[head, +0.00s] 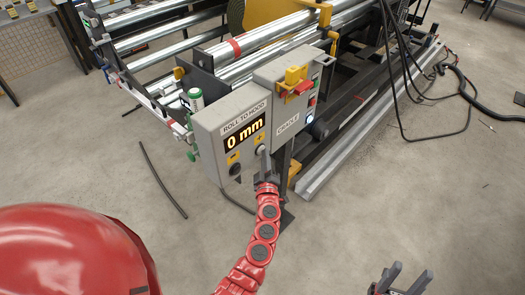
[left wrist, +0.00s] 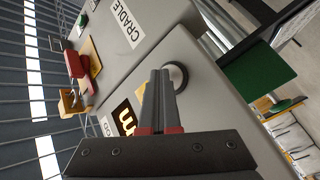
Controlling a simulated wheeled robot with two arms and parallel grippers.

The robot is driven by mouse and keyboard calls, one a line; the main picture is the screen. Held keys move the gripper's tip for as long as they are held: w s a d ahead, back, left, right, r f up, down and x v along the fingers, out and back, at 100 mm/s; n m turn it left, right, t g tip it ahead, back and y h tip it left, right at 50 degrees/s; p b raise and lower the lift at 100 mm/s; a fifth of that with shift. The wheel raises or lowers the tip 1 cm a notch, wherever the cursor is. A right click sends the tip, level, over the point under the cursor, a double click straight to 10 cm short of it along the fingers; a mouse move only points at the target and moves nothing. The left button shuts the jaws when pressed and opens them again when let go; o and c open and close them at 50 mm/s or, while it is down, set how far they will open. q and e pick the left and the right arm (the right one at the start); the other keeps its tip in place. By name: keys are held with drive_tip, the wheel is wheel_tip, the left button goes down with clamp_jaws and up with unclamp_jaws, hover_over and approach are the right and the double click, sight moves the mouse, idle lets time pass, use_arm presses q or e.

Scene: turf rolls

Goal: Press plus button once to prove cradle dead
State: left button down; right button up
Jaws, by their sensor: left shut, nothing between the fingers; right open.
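A grey control box (head: 205,140) has a display (head: 246,134) reading "0 mm". Below it are a dark button (head: 236,168) and a pale round button (head: 260,151), each under a yellow label; no plus sign is legible. My left gripper (head: 264,160) is shut and empty, its tips at the pale button. In the left wrist view, the left gripper's closed fingers (left wrist: 160,75) overlap the edge of the pale round button (left wrist: 176,74); I cannot tell whether they touch. My right gripper (head: 400,278) is open and empty, low above the floor.
The adjoining CRADLE box (head: 267,78) carries a yellow part (head: 293,75) and a red handle (head: 303,88). Behind are metal rollers (head: 265,45). Black cables (head: 400,70) hang at the right. Concrete floor (head: 400,190) is open in front.

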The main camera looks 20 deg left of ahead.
idle(0.3)
use_arm(q)
drive_tip(key=shift+s+d, duration=0.3)
drive_tip(key=shift+d, duration=0.45)
drive_tip(key=shift+d, duration=0.1)
drive_tip(key=shift+s+d, duration=0.3)
drive_tip(key=shift+d, duration=0.45)
drive_tip(key=shift+s+d, duration=0.3)
drive_tip(key=shift+d, duration=0.5)
drive_tip(key=shift+s+d, duration=0.3)
drive_tip(key=shift+d, duration=0.45)
